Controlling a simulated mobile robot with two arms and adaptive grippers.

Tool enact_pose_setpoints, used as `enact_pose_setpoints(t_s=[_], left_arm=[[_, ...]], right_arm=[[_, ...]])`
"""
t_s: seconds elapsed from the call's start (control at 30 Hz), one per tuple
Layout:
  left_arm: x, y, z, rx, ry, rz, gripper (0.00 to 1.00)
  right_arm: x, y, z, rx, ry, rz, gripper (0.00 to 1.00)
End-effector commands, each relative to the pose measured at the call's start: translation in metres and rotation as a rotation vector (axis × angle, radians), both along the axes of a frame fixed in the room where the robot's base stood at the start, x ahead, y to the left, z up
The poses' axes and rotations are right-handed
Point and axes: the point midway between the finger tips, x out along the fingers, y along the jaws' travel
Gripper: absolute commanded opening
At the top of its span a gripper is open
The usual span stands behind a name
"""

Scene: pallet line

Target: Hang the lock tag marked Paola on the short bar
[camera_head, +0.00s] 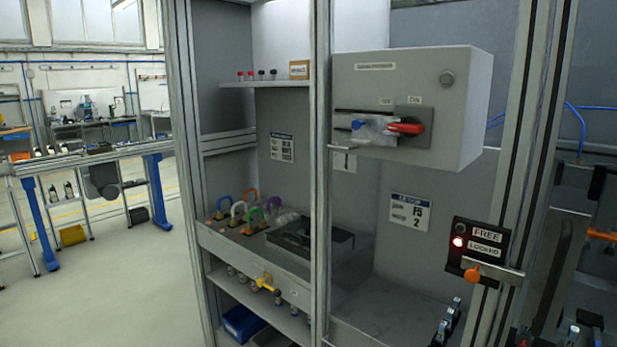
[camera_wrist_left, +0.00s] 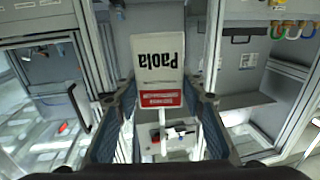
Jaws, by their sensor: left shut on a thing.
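In the left wrist view, my left gripper (camera_wrist_left: 165,105) is shut on a white lock tag (camera_wrist_left: 158,60) with a red strip. Its black name Paola appears upside down. The tag lies between the two fingers. Neither gripper can be made out in the head view. There, a short metal bar (camera_head: 505,274) stands beside an orange knob under the FREE/LOCKED panel (camera_head: 479,251), where the red lamp is lit. Another thin light bar (camera_head: 345,148) runs below the grey switch box (camera_head: 380,90). I cannot tell which is the task's short bar.
The switch box has a red handle (camera_head: 407,128) with a clear cover beside it. Several coloured padlocks (camera_head: 238,210) stand on the left ledge, near a black tray (camera_head: 310,240). A yellow item (camera_head: 265,283) hangs at the ledge front. Frame posts (camera_head: 320,180) separate the bays.

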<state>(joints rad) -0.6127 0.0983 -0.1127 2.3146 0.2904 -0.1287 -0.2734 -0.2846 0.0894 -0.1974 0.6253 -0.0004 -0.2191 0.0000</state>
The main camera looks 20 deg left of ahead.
Motion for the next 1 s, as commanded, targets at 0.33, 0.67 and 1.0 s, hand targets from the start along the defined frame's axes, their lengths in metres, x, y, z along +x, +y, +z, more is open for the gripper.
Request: enact_pose_setpoints(t_s=[0.33, 0.67, 1.0], left_arm=[[0.119, 0.011, 0.108, 0.010, -0.006, -0.159, 0.08], [0.214, 0.069, 0.242, 0.003, -0.004, -0.176, 0.08], [0.240, 0.098, 0.296, -0.002, 0.001, -0.162, 0.08]], right_arm=[[-0.022, 0.008, 0.078, 0.009, 0.029, -0.001, 0.40], [-0.025, 0.015, 0.132, 0.016, 0.035, 0.002, 0.40], [-0.008, 0.005, 0.146, 0.007, 0.011, -0.002, 0.40]])
